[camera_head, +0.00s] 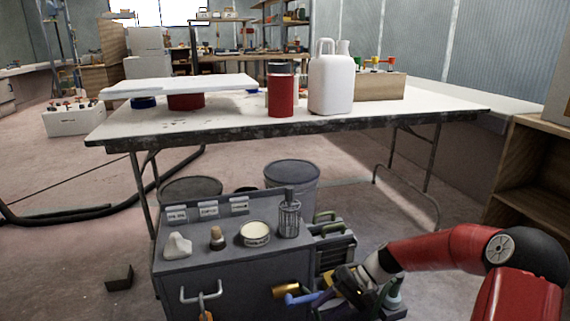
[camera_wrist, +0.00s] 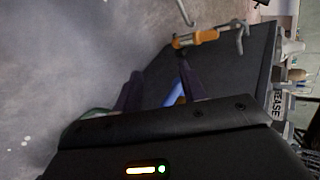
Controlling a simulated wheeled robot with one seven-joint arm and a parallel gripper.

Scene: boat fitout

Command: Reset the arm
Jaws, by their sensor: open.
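My red arm reaches in from the right in the head view. My gripper (camera_head: 345,284) is low beside the right side of the grey tool cabinet (camera_head: 235,275). In the wrist view my gripper (camera_wrist: 160,86) has its two dark fingers apart, with the cabinet side close by. A blue tool handle (camera_wrist: 174,92) shows near the right finger, and it also shows in the head view (camera_head: 303,298) by a brass-coloured cylinder (camera_head: 286,290). I cannot tell whether the fingers touch it. I see nothing held.
An orange-handled clamp (camera_wrist: 196,38) hangs from the cabinet's front handle. A tin (camera_head: 255,234), a wire-mesh cup (camera_head: 289,218) and small items stand on the cabinet. The white folding table (camera_head: 225,118) is behind. A wooden shelf (camera_head: 535,180) stands right; floor is open left.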

